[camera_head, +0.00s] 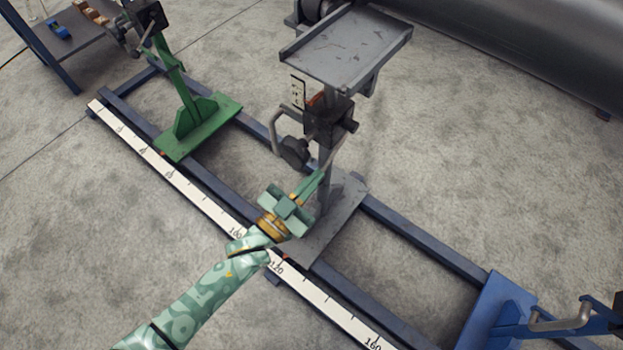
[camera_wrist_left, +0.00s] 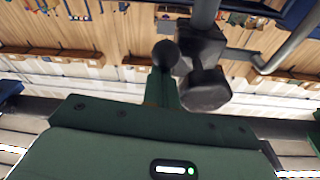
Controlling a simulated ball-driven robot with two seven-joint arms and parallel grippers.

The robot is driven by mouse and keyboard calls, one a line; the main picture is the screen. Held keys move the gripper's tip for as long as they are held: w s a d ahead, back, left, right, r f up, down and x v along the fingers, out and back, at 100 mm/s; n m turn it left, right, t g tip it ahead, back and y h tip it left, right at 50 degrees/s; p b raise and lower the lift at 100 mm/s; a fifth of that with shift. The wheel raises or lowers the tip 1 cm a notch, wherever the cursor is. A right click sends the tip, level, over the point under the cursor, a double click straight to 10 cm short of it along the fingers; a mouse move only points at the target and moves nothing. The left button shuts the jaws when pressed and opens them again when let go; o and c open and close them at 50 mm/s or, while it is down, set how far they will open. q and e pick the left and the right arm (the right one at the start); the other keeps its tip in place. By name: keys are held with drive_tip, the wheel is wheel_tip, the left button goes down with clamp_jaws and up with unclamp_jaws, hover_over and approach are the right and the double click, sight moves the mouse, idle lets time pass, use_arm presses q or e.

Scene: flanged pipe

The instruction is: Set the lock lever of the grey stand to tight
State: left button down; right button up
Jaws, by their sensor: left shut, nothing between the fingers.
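The grey stand (camera_head: 347,50) stands on the rail, with a flat grey tray top. Its dark clamp block (camera_head: 328,118) sits below the tray and also shows in the left wrist view (camera_wrist_left: 200,48). A thin lever (camera_head: 330,157), seemingly the lock lever, hangs from the block; its tight or loose setting is unclear. My left gripper (camera_head: 320,177) is shut and empty, its tips at the lever's lower end; contact cannot be told. In the left wrist view a dark round knob (camera_wrist_left: 165,53) appears just beyond the green fingers (camera_wrist_left: 163,90). My right gripper is not in view.
A bent grey crank handle (camera_head: 276,128) with a dark hub (camera_head: 295,151) sticks out left of the block. A green stand (camera_head: 190,115) and a blue stand (camera_head: 497,310) share the rail. A white scale (camera_head: 185,185) runs along it. A large grey pipe (camera_head: 510,45) lies behind.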

use_arm(q)
drive_tip(key=shift+s+f, duration=0.15)
drive_tip(key=shift+f, duration=0.5)
drive_tip(key=r+p+v, duration=0.1)
drive_tip(key=p+v, duration=0.1)
drive_tip(key=v, duration=1.3)
drive_tip(key=shift+s+a, duration=0.4)
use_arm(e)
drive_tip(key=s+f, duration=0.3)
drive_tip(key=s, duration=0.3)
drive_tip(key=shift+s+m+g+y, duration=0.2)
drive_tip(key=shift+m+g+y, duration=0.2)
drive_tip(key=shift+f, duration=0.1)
